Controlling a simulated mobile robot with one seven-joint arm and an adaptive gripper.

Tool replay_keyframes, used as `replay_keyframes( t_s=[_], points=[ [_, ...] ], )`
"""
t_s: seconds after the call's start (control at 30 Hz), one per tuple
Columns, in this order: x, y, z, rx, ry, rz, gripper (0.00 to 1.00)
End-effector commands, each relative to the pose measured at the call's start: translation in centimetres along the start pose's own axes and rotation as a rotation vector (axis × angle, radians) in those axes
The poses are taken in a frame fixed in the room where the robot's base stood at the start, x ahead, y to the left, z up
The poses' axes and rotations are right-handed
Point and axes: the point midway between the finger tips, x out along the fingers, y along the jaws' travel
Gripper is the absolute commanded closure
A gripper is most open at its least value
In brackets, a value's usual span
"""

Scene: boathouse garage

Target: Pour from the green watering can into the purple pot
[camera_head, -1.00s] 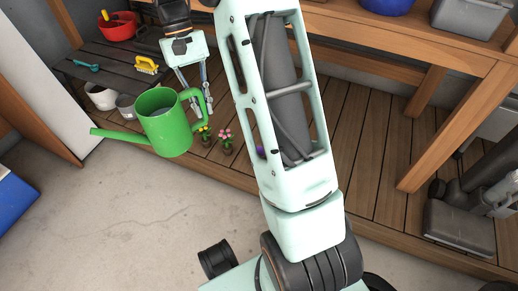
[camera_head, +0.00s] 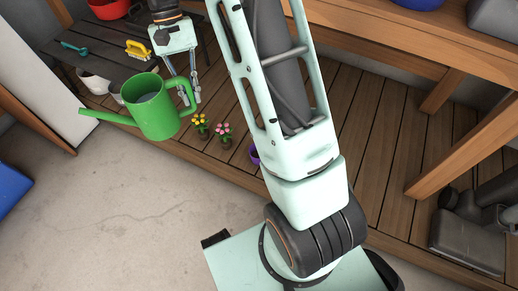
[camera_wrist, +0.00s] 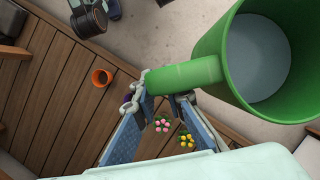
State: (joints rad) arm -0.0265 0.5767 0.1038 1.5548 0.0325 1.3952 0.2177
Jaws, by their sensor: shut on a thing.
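My gripper (camera_head: 193,94) is shut on the handle of the green watering can (camera_head: 152,118) and holds it up in the air, roughly upright, with its spout to the left in the head view. In the wrist view, my gripper (camera_wrist: 164,98) grips the handle and the green watering can (camera_wrist: 215,72) shows a pale grey inside. The purple pot (camera_head: 254,155) is mostly hidden behind my arm in the head view, on the wooden deck. In the wrist view only a purple bit (camera_wrist: 127,98) shows beside a finger. The can is apart from the pot.
Yellow flowers (camera_head: 200,123) and pink flowers (camera_head: 223,131) stand on the deck between can and pot. An orange pot (camera_wrist: 101,77) stands on the deck in the wrist view. A dark bench (camera_head: 105,60) holds a yellow brush (camera_head: 138,48) and a teal tool (camera_head: 73,47).

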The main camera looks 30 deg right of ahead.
Motion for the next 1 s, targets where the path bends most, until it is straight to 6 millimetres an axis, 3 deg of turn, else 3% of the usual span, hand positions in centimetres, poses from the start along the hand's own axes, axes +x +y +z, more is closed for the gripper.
replay_keyframes(
  t_s=[0.03, 0.2, 0.6, 0.8, 1.0],
  points=[
    [1.6, -2.4, 0.3, 0.022, -0.003, -0.011, 1.00],
    [5.9, -9.1, 0.9, 0.168, -0.002, -0.070, 1.00],
    [16.1, -23.1, 1.5, 0.648, 0.004, -0.269, 1.00],
    [22.0, -27.7, 0.4, 0.952, 0.009, -0.395, 1.00],
    [27.4, -29.6, -1.3, 1.214, 0.012, -0.504, 1.00]
  ],
)
